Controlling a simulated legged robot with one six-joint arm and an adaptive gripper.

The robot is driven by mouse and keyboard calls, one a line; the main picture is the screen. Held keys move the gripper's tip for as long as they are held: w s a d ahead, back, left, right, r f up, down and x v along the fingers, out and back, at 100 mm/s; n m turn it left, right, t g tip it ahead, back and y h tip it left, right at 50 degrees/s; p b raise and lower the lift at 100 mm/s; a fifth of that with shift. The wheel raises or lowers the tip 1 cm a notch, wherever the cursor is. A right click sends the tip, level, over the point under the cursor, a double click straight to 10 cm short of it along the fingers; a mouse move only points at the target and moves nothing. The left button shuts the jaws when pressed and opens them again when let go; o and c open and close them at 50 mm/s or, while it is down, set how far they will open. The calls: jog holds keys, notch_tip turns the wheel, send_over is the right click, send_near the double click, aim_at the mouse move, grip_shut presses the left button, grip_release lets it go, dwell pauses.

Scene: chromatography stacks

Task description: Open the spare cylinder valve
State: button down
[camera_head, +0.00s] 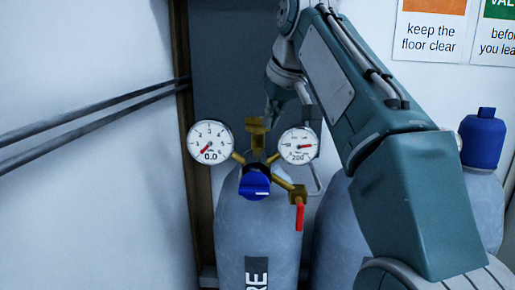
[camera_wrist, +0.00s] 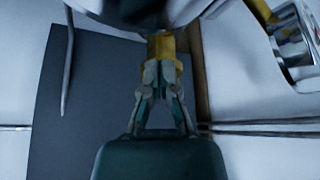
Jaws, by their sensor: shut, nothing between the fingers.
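The spare cylinder (camera_head: 240,220) stands grey and upright in the head view, its dark label partly showing "RE". A brass valve fitting (camera_head: 257,127) rises at its top, above a regulator with a blue knob (camera_head: 255,185). A red lever (camera_head: 299,217) hangs down on the right outlet. The left gauge (camera_head: 210,143) reads near zero; the right gauge (camera_head: 298,146) shows its needle near 200. My gripper (camera_head: 271,117) is beside and behind the brass fitting. In the wrist view my gripper (camera_wrist: 161,72) is shut and empty, its tips at the brass fitting (camera_wrist: 162,47); contact is unclear.
Another grey cylinder with a blue cap (camera_head: 482,138) stands at the right, partly behind my arm. A bent metal tube (camera_head: 318,172) runs close by the right gauge. Dark pipes (camera_head: 90,110) cross the left wall. A dark panel (camera_head: 232,60) stands behind the spare cylinder.

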jog(key=shift+f, duration=0.1)
jog(key=shift+w+a, duration=0.1)
jog(key=shift+a, duration=0.3)
jog(key=shift+w+d, duration=0.15)
jog(key=shift+d, duration=0.05)
jog(key=shift+w+a, duration=0.15)
jog(key=shift+a, duration=0.15)
jog(key=shift+w, duration=0.2)
dwell(0.6)
jog(key=shift+w+d, duration=0.1)
jog(key=shift+d, duration=0.1)
dwell(0.4)
